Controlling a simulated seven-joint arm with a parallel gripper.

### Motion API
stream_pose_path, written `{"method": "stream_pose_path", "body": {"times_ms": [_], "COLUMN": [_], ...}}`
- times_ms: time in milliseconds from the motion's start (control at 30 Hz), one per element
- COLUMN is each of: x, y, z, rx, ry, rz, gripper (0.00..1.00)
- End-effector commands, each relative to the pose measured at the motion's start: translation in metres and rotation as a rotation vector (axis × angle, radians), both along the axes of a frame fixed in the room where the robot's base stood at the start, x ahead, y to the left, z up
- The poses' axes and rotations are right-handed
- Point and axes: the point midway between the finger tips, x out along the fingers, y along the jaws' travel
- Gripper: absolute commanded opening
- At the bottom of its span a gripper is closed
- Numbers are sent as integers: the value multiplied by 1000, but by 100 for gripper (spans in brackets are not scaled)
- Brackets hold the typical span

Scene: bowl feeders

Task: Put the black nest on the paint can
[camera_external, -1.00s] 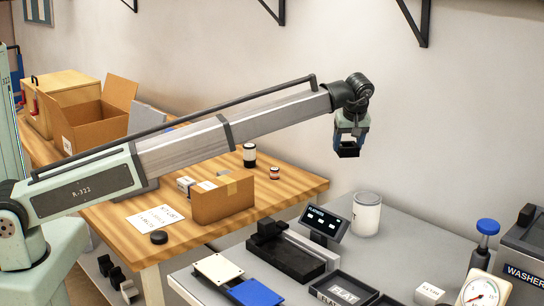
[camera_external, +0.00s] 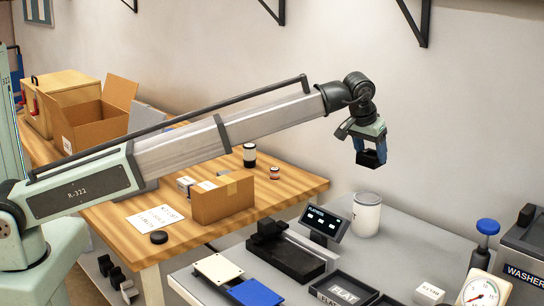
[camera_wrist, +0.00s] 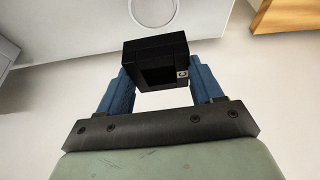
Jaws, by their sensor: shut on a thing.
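My gripper (camera_external: 370,152) is shut on the black nest (camera_external: 371,160), a small dark square block with a hollow face. In the wrist view the nest (camera_wrist: 156,63) sits between the two blue fingers, with a small pale mark on its right side. The paint can (camera_external: 366,216) is a white cylinder with a pale top, standing on the grey bench. The nest hangs in the air well above the can, apart from it. In the wrist view a round pale rim, likely the can (camera_wrist: 153,8), is cut off at the top edge behind the nest.
A tilted display (camera_external: 325,222) and a black fixture (camera_external: 285,258) stand left of the can. A blue-capped bottle (camera_external: 486,240), a dial gauge (camera_external: 481,292) and the washer (camera_external: 524,250) are to the right. The wooden table (camera_external: 290,188) with boxes is further left.

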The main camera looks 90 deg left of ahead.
Motion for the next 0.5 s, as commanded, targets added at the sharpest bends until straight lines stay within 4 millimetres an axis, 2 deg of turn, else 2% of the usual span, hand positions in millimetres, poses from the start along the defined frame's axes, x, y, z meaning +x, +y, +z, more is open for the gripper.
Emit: {"method": "stream_pose_path", "body": {"times_ms": [167, 267, 500], "x": [0, -1, -1], "y": [0, 0, 0], "z": [-3, -12, -49], "rx": [-1, 0, -1], "ry": [1, 1, 1], "rz": [-55, -61, -61], "gripper": [27, 27, 27]}}
